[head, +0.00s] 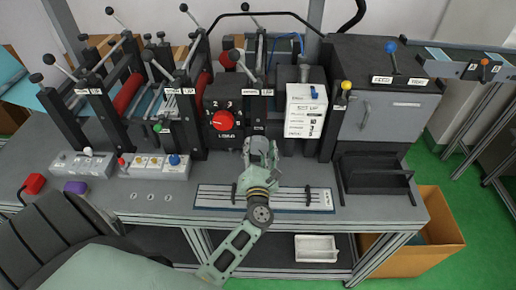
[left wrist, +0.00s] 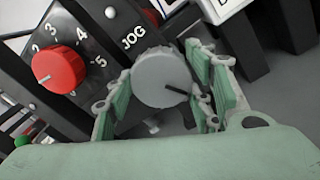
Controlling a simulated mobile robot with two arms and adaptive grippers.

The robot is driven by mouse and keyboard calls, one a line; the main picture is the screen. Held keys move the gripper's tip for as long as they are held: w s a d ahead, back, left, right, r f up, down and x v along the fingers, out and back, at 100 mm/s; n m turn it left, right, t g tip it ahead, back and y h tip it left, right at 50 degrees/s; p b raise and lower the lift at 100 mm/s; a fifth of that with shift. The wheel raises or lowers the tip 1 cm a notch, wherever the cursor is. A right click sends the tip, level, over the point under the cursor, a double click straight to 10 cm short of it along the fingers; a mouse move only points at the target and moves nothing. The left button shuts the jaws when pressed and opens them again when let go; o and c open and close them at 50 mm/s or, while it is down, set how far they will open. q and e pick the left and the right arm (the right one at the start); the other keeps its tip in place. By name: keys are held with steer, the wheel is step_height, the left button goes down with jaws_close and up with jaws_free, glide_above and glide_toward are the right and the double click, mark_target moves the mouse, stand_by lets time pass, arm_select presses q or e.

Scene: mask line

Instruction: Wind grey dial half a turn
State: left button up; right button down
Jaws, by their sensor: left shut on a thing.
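The grey dial (left wrist: 158,80) is a round knob with a dark pointer line, which aims to the lower right in the left wrist view. It sits on a black panel (left wrist: 95,35) beside the word JOG. My left gripper (left wrist: 160,92) is shut on the dial, with its green fingers on either side of the rim. My right gripper is not in view.
A red numbered dial (head: 222,121) sits close to the left of the grey one. A white labelled box (head: 305,112) stands to the right. A ruled plate (head: 215,196) with dark clamps lies on the bench below my gripper. A green-knobbed lever (head: 158,127) is at left.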

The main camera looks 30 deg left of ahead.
arm_select(q)
steer(key=m+p, duration=0.1)
steer(key=m, duration=0.5)
steer(key=shift+r, duration=0.15)
stand_by(0.3)
steer(key=o, duration=1.1)
steer(key=shift+s+d, duration=0.1)
steer(key=v, duration=1)
steer(key=shift+s+d+f, duration=0.1)
steer(key=shift+s+f, duration=0.15)
steer(key=shift+s, duration=0.05)
steer(key=shift+s+d, duration=0.3)
steer(key=shift+s, duration=0.15)
